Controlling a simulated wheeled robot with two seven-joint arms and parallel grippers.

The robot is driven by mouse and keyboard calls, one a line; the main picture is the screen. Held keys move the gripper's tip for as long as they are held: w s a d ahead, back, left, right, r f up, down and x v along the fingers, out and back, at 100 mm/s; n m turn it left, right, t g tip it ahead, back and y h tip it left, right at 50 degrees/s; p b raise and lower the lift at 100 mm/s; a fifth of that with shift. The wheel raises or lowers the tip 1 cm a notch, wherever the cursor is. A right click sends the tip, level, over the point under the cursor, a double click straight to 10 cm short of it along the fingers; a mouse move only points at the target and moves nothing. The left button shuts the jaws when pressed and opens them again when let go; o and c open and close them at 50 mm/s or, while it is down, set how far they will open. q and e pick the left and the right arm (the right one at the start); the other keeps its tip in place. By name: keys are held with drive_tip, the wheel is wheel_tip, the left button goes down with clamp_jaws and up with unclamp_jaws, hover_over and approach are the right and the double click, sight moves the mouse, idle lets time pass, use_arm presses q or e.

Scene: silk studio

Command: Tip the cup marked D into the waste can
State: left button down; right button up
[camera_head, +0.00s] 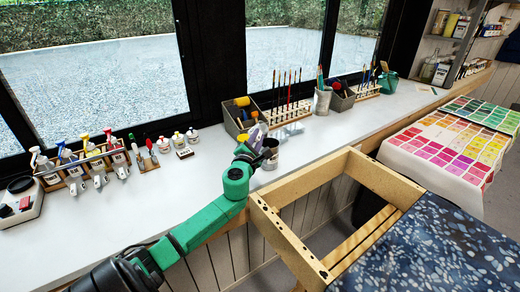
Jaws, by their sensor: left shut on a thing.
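My left arm reaches in from the lower left over the white counter. Its gripper (256,147) is small in view and shut on a pale, purple-tinged cup (257,133), which looks tilted. No letter on the cup can be read at this size. A small grey can with a dark rim (271,157) stands on the counter just right of the gripper, close to the cup. The gripper partly hides both, and I cannot tell whether they touch. I cannot see into the can. My right gripper is out of view.
Grey bins (238,115) and a brush rack (287,112) stand behind the gripper. Bottles in a wooden rack (88,168) and small jars (178,139) stand at left. A wooden frame (300,200) is in front at right. The counter's left middle (150,200) is clear.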

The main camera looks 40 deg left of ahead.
use_arm(q)
drive_tip(key=n, duration=0.3)
drive_tip(key=shift+r, duration=0.25)
drive_tip(key=n+b, duration=0.1)
drive_tip(key=n, duration=0.2)
drive_tip(key=n+b, duration=0.1)
drive_tip(key=n, duration=0.2)
drive_tip(key=shift+d+f+y, duration=0.15)
drive_tip(key=shift+y, duration=0.25)
drive_tip(key=shift+r+n+p, duration=0.6)
drive_tip(key=shift+r+p, duration=0.25)
drive_tip(key=shift+p, duration=0.05)
drive_tip(key=shift+r+p, duration=0.3)
drive_tip(key=shift+p, duration=0.05)
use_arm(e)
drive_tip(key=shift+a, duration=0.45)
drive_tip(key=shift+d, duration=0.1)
use_arm(q)
wheel_tip(320, 180, up, 5)
drive_tip(key=p, duration=0.5)
drive_tip(key=shift+r, duration=0.15)
drive_tip(key=shift+f, duration=0.2)
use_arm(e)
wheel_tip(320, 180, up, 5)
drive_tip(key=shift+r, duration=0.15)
